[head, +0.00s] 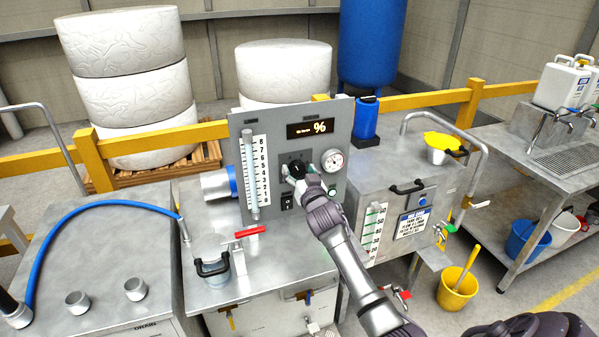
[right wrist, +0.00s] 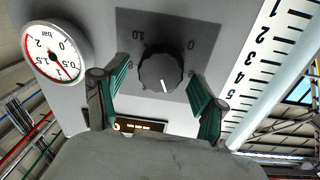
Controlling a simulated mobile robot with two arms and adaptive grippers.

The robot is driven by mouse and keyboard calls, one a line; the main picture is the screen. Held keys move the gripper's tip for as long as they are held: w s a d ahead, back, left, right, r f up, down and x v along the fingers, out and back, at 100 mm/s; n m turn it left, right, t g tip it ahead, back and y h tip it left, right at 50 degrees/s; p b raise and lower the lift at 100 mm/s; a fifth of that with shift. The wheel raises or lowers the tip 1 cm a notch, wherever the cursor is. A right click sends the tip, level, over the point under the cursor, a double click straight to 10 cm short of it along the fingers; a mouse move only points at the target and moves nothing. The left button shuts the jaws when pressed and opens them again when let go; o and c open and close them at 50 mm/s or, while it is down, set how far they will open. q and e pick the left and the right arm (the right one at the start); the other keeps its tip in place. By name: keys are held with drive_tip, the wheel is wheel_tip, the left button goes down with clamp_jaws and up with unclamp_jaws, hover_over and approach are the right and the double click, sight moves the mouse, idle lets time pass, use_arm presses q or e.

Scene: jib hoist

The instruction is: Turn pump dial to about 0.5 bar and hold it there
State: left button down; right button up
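The pump dial (right wrist: 160,72) is a black ribbed knob on a dark plate on the grey panel. In the right wrist view its white mark points down, away from the printed 0 and 10. My right gripper (right wrist: 157,80) is open, its green-padded fingers on either side of the knob with visible gaps. In the head view the right gripper (head: 304,175) reaches the panel and partly covers the dial (head: 295,168). The round bar gauge (head: 333,160) is right of it; in the wrist view the gauge (right wrist: 57,53) has a needle I cannot read surely. My left gripper is not in view.
The panel also carries a percent display (head: 313,128) and a tall level tube (head: 250,175). A red-handled valve (head: 250,232) and a lidded port (head: 211,262) stand on the bench below. A steel tank (head: 385,195) stands close to the right.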

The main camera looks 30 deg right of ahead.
drive_tip(key=c, duration=1)
drive_tip(key=shift+o, duration=0.2)
drive_tip(key=shift+n, duration=0.4)
drive_tip(key=n+b, duration=0.1)
drive_tip(key=n, duration=0.2)
drive_tip(key=shift+f+n, duration=0.1)
drive_tip(key=shift+n, duration=0.2)
drive_tip(key=shift+a+n, duration=0.1)
drive_tip(key=shift+n, duration=1.8)
drive_tip(key=o, duration=1.2)
drive_tip(key=shift+c, duration=0.2)
